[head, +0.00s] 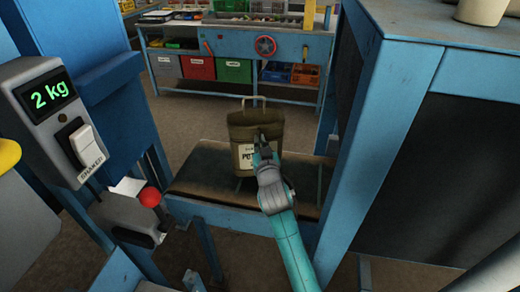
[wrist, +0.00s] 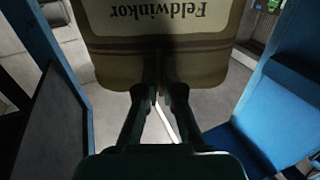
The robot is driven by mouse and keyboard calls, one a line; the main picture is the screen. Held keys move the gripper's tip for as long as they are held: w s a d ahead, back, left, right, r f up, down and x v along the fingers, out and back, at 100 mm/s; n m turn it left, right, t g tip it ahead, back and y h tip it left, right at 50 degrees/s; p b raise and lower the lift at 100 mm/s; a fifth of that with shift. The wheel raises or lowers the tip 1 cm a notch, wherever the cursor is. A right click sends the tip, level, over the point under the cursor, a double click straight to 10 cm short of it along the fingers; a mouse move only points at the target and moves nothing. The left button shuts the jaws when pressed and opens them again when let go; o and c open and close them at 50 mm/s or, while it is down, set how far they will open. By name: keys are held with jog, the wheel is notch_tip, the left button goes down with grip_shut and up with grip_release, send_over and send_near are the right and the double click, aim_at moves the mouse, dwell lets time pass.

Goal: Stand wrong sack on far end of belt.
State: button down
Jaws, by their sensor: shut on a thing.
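A brown sack (head: 240,128) with a pale label reading "POT..." and a loop at its top is upright over the belt (head: 197,182). My gripper (head: 262,140) is shut on the near side of the sack. In the wrist view the sack (wrist: 118,63) fills the top, with "Feldwinkor" upside down on its label, and my fingertips (wrist: 161,90) pinch its edge. The belt is dark and short. I cannot tell whether the sack's bottom touches it, since my arm hides part of that area.
A scale display (head: 50,95) reading "2 kg" and a red knob (head: 150,197) stand at the left. A blue-framed cabinet (head: 390,110) closes in the right side. Behind the belt is open floor, then a workbench (head: 235,45) with coloured bins.

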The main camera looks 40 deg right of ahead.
jog(key=shift+f, duration=1.4)
jog(key=shift+a+f, duration=0.1)
jog(key=shift+f, duration=0.05)
jog(key=c, duration=1.3)
grip_release()
jog(key=v, duration=1.2)
